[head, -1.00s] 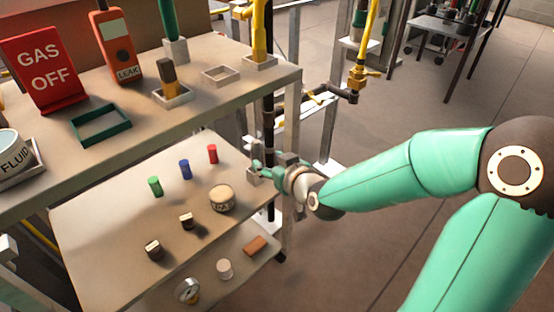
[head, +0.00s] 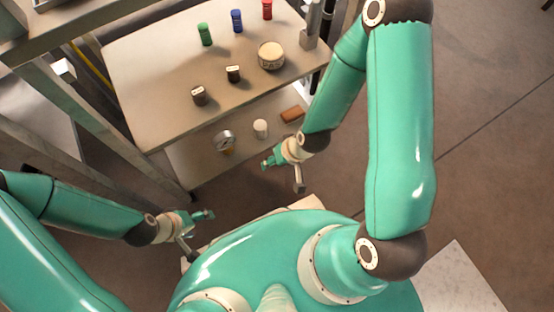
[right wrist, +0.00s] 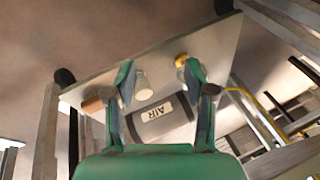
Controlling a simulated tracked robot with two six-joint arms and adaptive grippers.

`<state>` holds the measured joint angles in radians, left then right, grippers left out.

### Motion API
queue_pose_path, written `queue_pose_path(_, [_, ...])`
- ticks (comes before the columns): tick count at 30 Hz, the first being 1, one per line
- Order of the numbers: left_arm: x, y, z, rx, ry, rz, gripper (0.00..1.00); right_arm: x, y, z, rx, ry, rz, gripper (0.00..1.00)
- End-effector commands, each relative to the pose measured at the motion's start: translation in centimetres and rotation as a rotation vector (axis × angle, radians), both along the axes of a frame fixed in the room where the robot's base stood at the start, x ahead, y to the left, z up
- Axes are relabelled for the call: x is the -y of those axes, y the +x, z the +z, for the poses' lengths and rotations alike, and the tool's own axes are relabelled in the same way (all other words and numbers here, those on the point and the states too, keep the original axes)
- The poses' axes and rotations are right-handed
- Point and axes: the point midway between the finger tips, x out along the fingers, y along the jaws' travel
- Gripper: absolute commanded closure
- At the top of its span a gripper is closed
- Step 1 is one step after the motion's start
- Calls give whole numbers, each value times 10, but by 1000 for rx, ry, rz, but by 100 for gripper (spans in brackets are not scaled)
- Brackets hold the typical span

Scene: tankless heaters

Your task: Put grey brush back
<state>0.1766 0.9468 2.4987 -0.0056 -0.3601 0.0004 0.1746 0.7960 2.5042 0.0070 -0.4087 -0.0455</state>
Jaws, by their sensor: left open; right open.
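A grey upright piece (head: 313,14), which looks like the grey brush, stands in a small grey holder (head: 308,40) at the right edge of the middle shelf in the head view. Its top is cut off by the picture edge. My right gripper (head: 268,161) is open and empty, below and left of that holder, near the lower shelf. Its two fingers show spread in the right wrist view (right wrist: 160,78), with nothing gripped between them. My left gripper (head: 205,217) is open and empty, low in the head view near my base.
The middle shelf (head: 150,90) bears green, blue and red cylinders, two small dark blocks and a round tin (head: 271,55). The lower shelf holds a gauge (head: 224,140), a white cylinder (head: 260,128) and a rust block (head: 292,114). An AIR label (right wrist: 160,114) shows in the right wrist view.

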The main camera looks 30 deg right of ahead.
Motion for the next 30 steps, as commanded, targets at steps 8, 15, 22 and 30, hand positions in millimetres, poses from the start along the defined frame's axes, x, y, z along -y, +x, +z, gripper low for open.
queue_pose_path(8, [0,0,0,0,0,0,23,-24,-55,-37,-191,44,31,46])
queue_pose_path(15, [0,0,0,0,0,0,23,-25,-55,-38,-191,44,31,46])
queue_pose_path(22, [0,0,4,0,0,0,23,-25,-55,-34,-190,44,32,46])
queue_pose_path(30, [0,0,56,0,0,0,23,-25,-54,18,-190,44,32,46])
